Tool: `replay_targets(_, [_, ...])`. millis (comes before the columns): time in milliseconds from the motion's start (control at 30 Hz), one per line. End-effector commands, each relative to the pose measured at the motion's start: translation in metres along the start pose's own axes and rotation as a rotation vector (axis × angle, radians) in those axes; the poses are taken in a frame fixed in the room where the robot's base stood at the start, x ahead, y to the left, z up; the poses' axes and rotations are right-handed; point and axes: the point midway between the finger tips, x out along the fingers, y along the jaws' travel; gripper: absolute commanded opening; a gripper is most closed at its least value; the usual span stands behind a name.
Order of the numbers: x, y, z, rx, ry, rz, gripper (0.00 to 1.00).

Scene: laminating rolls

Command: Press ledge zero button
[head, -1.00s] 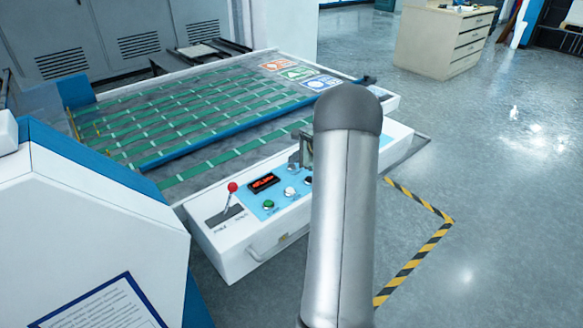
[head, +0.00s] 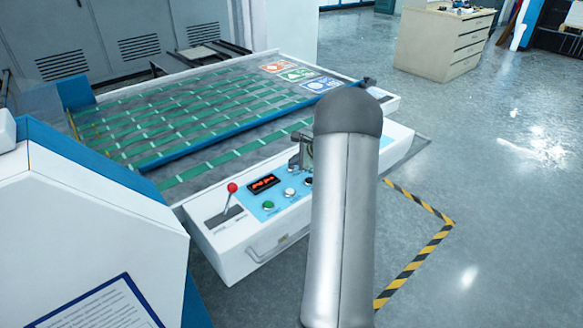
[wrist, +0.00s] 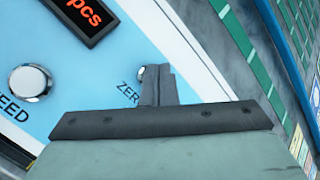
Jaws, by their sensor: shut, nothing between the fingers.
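In the wrist view, my gripper (wrist: 158,72) is shut and empty. Its fingertips are over the light-blue panel beside a label whose visible letters read "ZER" (wrist: 128,93). A small silver button (wrist: 141,73) shows at the left edge of the fingertips, mostly hidden behind them. I cannot tell whether the tips touch it. In the head view, my gripper (head: 296,162) is low over the far right part of the control panel (head: 257,210), partly hidden by my arm.
The panel holds a red digital display (head: 264,184), a green button (head: 268,205), a white button (head: 290,193) and a red-knobbed lever (head: 231,190). A large silver button (wrist: 30,80) sits left in the wrist view. A white machine housing (head: 90,220) stands at the left.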

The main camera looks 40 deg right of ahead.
Motion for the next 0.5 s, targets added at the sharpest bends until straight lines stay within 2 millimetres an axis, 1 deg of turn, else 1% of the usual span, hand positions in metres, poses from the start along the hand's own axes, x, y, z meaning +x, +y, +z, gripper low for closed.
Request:
replay_targets(333, [0.0006,0.0006,-0.0006,0.000,0.000,0.000,0.00])
replay_targets(500, [-0.0032,-0.0022,0.0022,0.000,0.000,0.000,0.00])
